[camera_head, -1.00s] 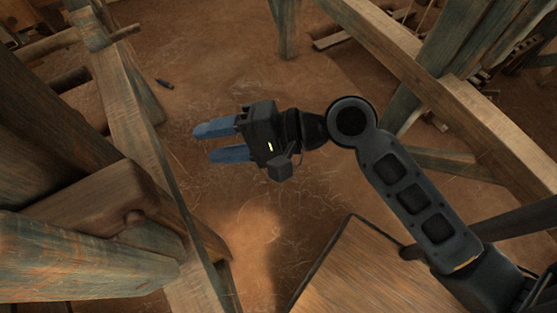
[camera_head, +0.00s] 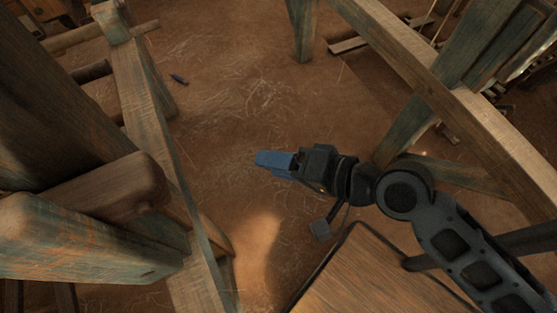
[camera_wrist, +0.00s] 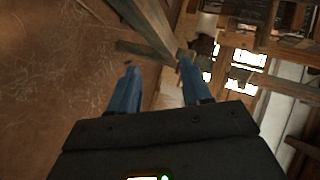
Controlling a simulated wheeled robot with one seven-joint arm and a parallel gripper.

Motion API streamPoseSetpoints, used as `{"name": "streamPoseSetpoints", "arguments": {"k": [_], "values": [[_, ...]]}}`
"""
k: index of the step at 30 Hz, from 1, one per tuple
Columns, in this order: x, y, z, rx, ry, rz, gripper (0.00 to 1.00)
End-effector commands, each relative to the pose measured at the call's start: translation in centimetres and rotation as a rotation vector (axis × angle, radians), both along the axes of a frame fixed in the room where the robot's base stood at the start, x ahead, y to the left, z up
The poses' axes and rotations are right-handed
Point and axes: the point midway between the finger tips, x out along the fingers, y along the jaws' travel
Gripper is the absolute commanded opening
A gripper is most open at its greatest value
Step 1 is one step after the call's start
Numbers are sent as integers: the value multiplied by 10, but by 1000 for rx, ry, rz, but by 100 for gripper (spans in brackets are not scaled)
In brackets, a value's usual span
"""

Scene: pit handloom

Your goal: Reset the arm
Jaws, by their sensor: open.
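My gripper (camera_head: 275,163) is near the middle of the head view, above the brown earthen floor, with its blue fingers pointing left. In the head view the fingers overlap, seen nearly edge-on. In the wrist view my gripper (camera_wrist: 163,88) shows two blue fingers standing apart with nothing between them, so it is open and empty. My arm comes in from the lower right of the head view and is bent at the elbow.
A wooden loom frame (camera_head: 150,125) stands on the left with thick posts. Another wooden beam (camera_head: 400,60) crosses the upper right. A wooden board (camera_head: 370,285) lies below my arm. A small dark object (camera_head: 179,79) rests on the floor. The middle floor is clear.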

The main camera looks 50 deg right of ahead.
Motion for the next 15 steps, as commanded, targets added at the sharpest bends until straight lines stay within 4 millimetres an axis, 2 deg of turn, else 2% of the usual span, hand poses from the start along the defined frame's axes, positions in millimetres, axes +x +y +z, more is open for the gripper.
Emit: {"name": "streamPoseSetpoints", "arguments": {"k": [11, 15], "values": [[-1, 0, 0, -2, 0, 0, 48], [-17, -5, -4, -91, -8, -9, 48]]}}
